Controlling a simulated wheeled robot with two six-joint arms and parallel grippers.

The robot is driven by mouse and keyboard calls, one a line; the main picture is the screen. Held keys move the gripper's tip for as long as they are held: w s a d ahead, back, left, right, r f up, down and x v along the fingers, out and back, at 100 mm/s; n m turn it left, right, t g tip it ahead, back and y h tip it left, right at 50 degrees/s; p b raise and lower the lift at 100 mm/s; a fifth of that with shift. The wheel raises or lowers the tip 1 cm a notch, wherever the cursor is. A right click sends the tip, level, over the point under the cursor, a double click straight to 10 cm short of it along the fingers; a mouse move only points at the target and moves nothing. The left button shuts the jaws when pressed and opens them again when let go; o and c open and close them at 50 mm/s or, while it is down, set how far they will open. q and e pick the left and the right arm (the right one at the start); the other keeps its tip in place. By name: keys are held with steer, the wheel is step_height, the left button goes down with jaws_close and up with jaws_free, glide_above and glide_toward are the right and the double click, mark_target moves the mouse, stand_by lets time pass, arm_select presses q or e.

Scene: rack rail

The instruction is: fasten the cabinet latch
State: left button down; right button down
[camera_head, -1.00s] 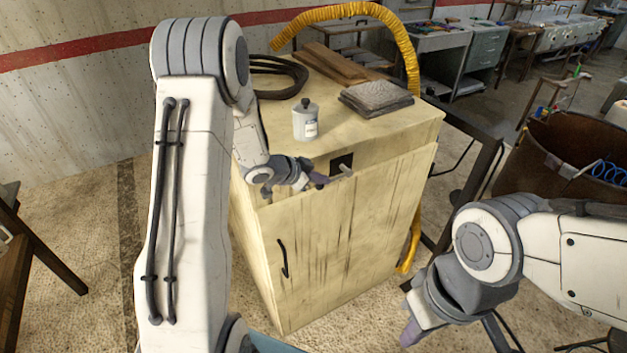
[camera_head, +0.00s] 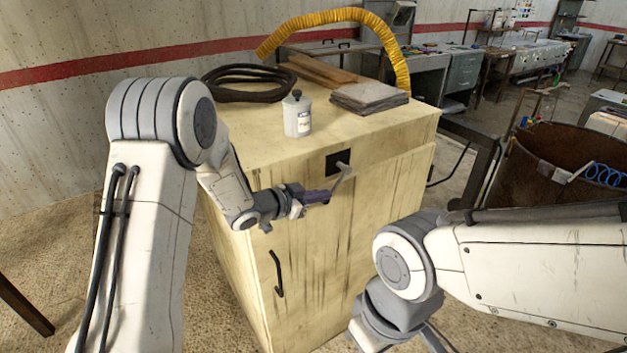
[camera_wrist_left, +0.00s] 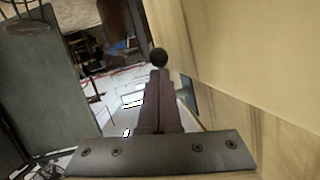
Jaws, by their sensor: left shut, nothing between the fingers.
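The cabinet (camera_head: 345,260) is pale, worn wood with a dark door handle (camera_head: 277,272). The latch is a black square plate (camera_head: 333,160) near the top of the front, with a grey lever (camera_head: 344,174) that slants down and left from its pivot. My left gripper (camera_head: 326,196) is shut and empty, its purple fingertips at or very near the lever's lower end; contact is unclear. In the left wrist view the shut fingers (camera_wrist_left: 159,72) point at a dark round knob (camera_wrist_left: 158,57) just beyond the tips. My right arm is at the lower right; its fingers are out of frame.
On the cabinet top are a grey canister (camera_head: 297,117), a folded cloth (camera_head: 368,97), a black cable coil (camera_head: 250,84), boards (camera_head: 320,70) and a yellow hose (camera_head: 395,60). A rusty bin (camera_head: 545,180) stands to the right.

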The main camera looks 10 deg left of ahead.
arm_select(q)
steer(key=shift+w+d+f+b, duration=0.1)
steer(key=shift+f+b, duration=0.1)
steer(key=shift+f, duration=0.2)
steer(key=shift+w+d+f+b, duration=0.1)
steer(key=shift+f+b, duration=0.05)
steer(key=shift+f, duration=0.25)
arm_select(e)
steer(key=shift+f, duration=0.5)
arm_select(q)
steer(key=shift+r, duration=0.1)
